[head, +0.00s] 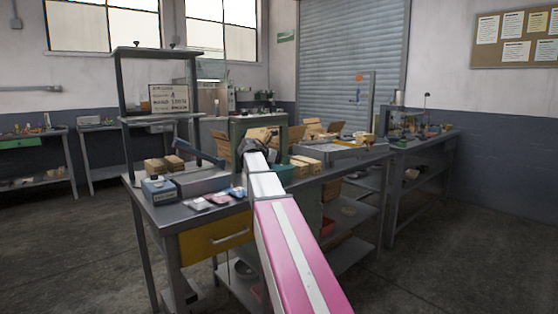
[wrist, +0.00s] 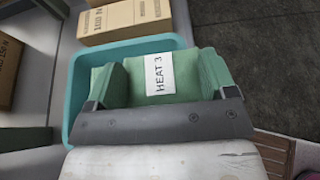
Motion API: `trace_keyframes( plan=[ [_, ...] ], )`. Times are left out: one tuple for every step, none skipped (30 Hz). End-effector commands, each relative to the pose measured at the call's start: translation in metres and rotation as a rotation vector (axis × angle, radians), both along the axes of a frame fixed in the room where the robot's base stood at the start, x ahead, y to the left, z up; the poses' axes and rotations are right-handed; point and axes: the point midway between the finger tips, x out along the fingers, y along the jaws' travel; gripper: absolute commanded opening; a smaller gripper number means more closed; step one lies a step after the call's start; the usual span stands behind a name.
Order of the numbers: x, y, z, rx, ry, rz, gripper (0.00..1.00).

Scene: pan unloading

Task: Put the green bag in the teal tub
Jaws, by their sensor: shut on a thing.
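The green bag (wrist: 185,84), with a white "HEAT 3" label, is held across my gripper (wrist: 162,82) in the wrist view. My gripper is shut on it. The teal tub (wrist: 72,116) lies behind and beneath the bag in that view. The bag covers much of the tub's opening and reaches past its right side; I cannot tell how high it is above the rim. In the head view my gripper (head: 258,146) is over the bench, and a bit of the teal tub (head: 285,173) shows just right of my arm. The bag cannot be made out there.
Cardboard boxes (wrist: 125,18) sit close beyond the tub, and another carton (wrist: 8,68) is at left. On the bench (head: 170,213) are a blue-grey box (head: 158,191), small packets (head: 212,199) and a grey tray (head: 345,151). A tall shelf frame rises at the bench's left.

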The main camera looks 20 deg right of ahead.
Motion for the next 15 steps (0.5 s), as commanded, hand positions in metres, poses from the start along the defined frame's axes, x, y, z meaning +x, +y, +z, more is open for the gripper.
trace_keyframes(
  plan=[
    [0.0002, 0.0001, 0.0, -0.001, 0.0, 0.0, 0.52],
    [0.0002, 0.0001, 0.0002, -0.001, -0.001, 0.0, 0.52],
    [0.0003, 0.0001, 0.0004, 0.0, -0.002, 0.001, 0.52],
    [0.0003, 0.0001, 0.0004, 0.0, -0.002, 0.001, 0.52],
    [0.0003, 0.0001, 0.0005, -0.001, -0.001, 0.0, 0.52],
    [0.0003, 0.0002, 0.0004, -0.001, -0.001, 0.0, 0.52],
    [0.0002, 0.0001, -0.0001, -0.001, 0.0, 0.0, 0.52],
    [0.0002, 0.0001, -0.0007, -0.001, 0.0, 0.0, 0.52],
    [0.0002, 0.0001, -0.0019, -0.001, 0.0, 0.0, 0.52],
    [0.0002, 0.0001, -0.0028, -0.001, 0.0, 0.0, 0.52],
    [0.0002, 0.0001, -0.0035, -0.001, 0.0, 0.0, 0.52],
    [0.0002, 0.0001, -0.0046, -0.001, 0.0, 0.0, 0.52],
    [0.0001, 0.0002, -0.0053, 0.0, -0.002, 0.001, 0.52],
    [0.0001, 0.0002, -0.0061, 0.0, -0.002, 0.001, 0.52],
    [0.0001, 0.0002, -0.0071, 0.0, -0.002, 0.001, 0.52]
  ],
)
